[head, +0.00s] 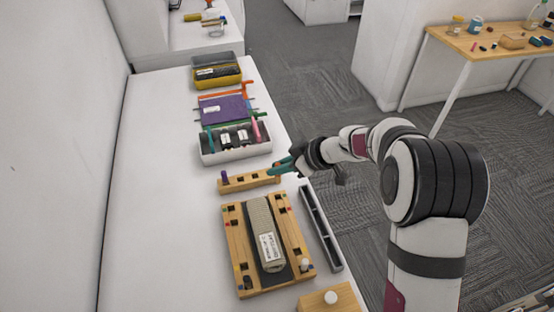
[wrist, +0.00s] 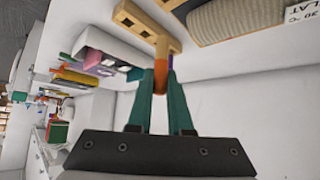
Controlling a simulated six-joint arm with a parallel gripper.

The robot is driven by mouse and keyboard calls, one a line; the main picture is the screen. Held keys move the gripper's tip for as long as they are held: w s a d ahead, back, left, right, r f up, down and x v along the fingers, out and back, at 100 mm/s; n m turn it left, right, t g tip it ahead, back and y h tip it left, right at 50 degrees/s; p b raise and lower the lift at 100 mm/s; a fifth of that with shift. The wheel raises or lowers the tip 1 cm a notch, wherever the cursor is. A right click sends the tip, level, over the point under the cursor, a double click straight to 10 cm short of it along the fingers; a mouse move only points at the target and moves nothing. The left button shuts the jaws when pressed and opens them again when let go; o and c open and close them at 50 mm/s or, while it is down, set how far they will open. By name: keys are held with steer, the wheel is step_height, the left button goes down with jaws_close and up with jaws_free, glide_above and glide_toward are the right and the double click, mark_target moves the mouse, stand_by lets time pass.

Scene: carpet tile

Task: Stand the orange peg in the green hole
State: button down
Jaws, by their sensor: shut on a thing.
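My gripper (head: 283,165) has teal fingers and is shut on the orange peg, at the right end of a small wooden rack (head: 262,180). In the wrist view the orange peg (wrist: 160,84) is between the fingertips (wrist: 160,88), its far end against or in front of the rack (wrist: 150,31). I cannot tell whether it is still in a rack hole. The wooden board (head: 236,250) has dark square holes along both side rails, with small coloured marks. A green-looking mark (head: 285,195) is at its far right corner; the marks are too small to be sure of.
A purple peg (head: 224,177) stands in the rack's left end. A grey cloth-like roll (head: 262,222) lies on the board. A dark narrow tray (head: 320,228) lies right of the board. A white bin (head: 208,155) stands behind the rack. The table's left side is clear.

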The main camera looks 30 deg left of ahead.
mark_target(278, 182)
steer(key=shift+f, duration=0.1)
steer(key=shift+f, duration=2.8)
steer(key=shift+f, duration=1.65)
steer(key=c, duration=0.8)
jaws_free()
steer(key=shift+o, duration=0.2)
steer(key=v, duration=1.5)
steer(key=shift+d+r, duration=0.25)
steer(key=shift+r, duration=0.05)
